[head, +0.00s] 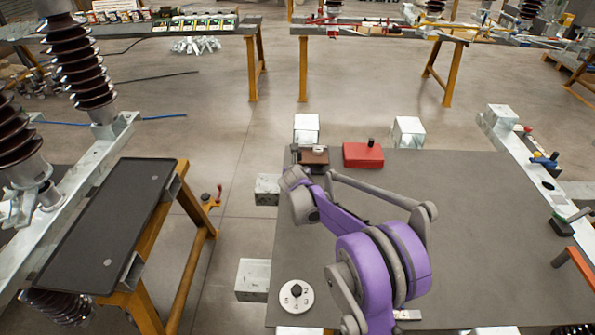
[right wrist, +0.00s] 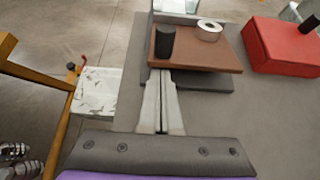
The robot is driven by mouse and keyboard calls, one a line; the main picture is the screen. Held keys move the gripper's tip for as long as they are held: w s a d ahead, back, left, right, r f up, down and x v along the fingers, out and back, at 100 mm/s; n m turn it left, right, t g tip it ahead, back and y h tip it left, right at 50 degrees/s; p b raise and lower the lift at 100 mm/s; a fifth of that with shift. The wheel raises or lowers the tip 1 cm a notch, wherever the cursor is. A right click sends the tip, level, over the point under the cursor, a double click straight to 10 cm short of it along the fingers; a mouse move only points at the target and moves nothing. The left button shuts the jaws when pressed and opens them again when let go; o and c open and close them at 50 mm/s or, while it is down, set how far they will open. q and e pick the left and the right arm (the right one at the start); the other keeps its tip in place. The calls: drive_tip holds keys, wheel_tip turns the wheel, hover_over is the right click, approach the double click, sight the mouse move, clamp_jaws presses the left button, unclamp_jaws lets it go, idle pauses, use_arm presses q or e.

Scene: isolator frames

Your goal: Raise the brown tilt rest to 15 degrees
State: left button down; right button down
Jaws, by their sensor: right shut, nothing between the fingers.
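The brown tilt rest (right wrist: 190,50) is a brown plate above a dark base (right wrist: 205,83). A black knob (right wrist: 166,42) and a pale ring (right wrist: 209,29) show on its top. In the head view the rest (head: 314,157) is at the far left of the grey table, partly hidden by my right arm. My right gripper (right wrist: 162,82) is shut and empty. Its fingertips are at the near left edge of the plate; whether they touch it or reach under it I cannot tell. The plate looks about level; its exact angle is not readable. My left gripper is not in view.
A red block (head: 363,155) with a black knob stands right of the rest. Metal blocks (head: 307,128) line the grey table's edge (head: 460,165). A numbered dial (head: 296,296) lies near the front. The table's middle right is clear. A dark bench (head: 110,230) stands at left.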

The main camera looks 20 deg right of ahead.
idle(0.3)
drive_tip(key=shift+w+d+r, duration=0.1)
drive_tip(key=shift+w+r, duration=0.1)
drive_tip(key=shift+r, duration=0.45)
